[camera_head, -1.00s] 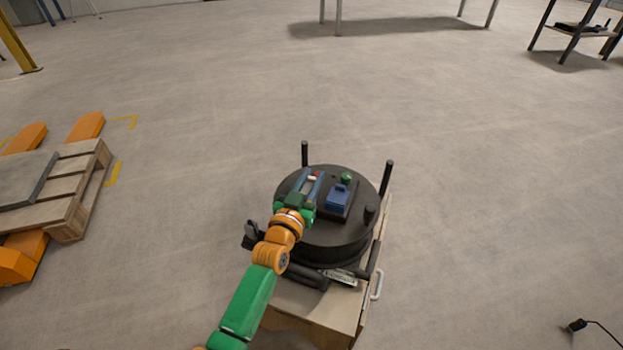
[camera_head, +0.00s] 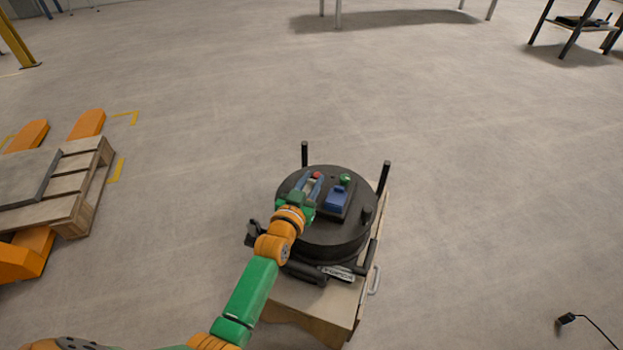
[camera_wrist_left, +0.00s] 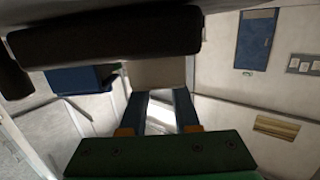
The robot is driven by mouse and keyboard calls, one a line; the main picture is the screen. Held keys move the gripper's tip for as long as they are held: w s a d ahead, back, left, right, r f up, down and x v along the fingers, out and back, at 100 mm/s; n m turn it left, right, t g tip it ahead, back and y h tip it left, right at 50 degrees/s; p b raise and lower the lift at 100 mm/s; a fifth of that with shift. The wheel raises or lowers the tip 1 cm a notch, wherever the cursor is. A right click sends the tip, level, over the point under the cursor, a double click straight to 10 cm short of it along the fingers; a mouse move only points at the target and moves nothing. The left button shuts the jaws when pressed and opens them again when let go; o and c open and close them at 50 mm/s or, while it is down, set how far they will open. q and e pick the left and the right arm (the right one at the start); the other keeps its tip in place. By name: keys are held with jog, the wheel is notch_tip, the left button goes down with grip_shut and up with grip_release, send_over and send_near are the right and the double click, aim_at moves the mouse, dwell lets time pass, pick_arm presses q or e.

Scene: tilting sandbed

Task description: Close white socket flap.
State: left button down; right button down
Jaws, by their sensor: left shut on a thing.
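The round dark reel (camera_head: 330,236) stands on a wooden box, with a blue socket flap (camera_head: 337,199) and a green one (camera_head: 345,180) on its top. My left gripper (camera_head: 315,184) is over the left part of the top, its blue fingers shut on a small pale piece that seems to be the white socket flap (camera_head: 311,185). A red part (camera_head: 317,175) shows between the fingertips. In the left wrist view, a white piece (camera_wrist_left: 160,116) shows between the fingers. The flap's hinge and exact tilt are too small to tell. My right gripper is out of view.
Two dark posts (camera_head: 304,154) rise behind the reel. The wooden box (camera_head: 315,303) has a pale handle (camera_head: 374,281) on its right. A pallet (camera_head: 75,200) lies on the left, and a black plug with a cable (camera_head: 567,319) at the lower right.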

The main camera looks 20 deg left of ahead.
pick_arm(q)
jog(key=c, duration=0.6)
grip_release()
jog(key=shift+c, duration=0.2)
jog(key=shift+s, duration=0.25)
jog(key=s+p, duration=0.1)
jog(key=s, duration=0.1)
jog(key=s+p, duration=0.1)
jog(key=s, duration=0.1)
jog(key=s+r+p, duration=0.1)
jog(key=s, duration=0.1)
jog(key=shift+s+a, duration=0.15)
jog(key=shift+s, duration=0.1)
jog(key=shift+f, duration=0.1)
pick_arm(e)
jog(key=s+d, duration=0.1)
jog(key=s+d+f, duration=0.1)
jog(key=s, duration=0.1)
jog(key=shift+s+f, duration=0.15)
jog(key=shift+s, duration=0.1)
